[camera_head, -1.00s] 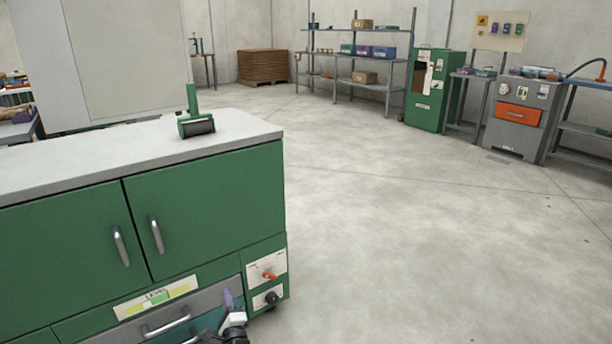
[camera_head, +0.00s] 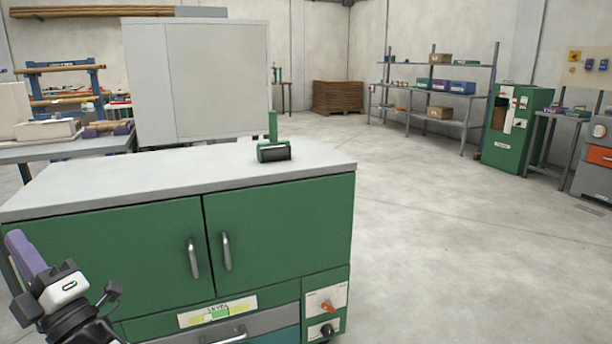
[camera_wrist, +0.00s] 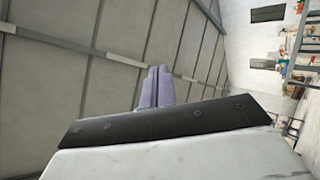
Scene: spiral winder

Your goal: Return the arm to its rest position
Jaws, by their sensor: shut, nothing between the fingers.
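My gripper (camera_head: 26,252) is at the lower left of the head view, raised in front of the green cabinet's left side. Its purple fingers point up and to the left. In the wrist view my gripper (camera_wrist: 155,72) shows its two purple fingers side by side, shut with nothing between them. Behind them are the wall and roof of the hall, tilted. The rest of my arm is mostly out of the head view.
The green cabinet (camera_head: 285,225) with a grey top stands close in front. A green-handled roller (camera_head: 273,151) rests on its top. A tall grey cabinet (camera_head: 200,80) stands behind, and a grey table (camera_head: 60,150) is at the left. Open floor (camera_head: 440,240) lies to the right.

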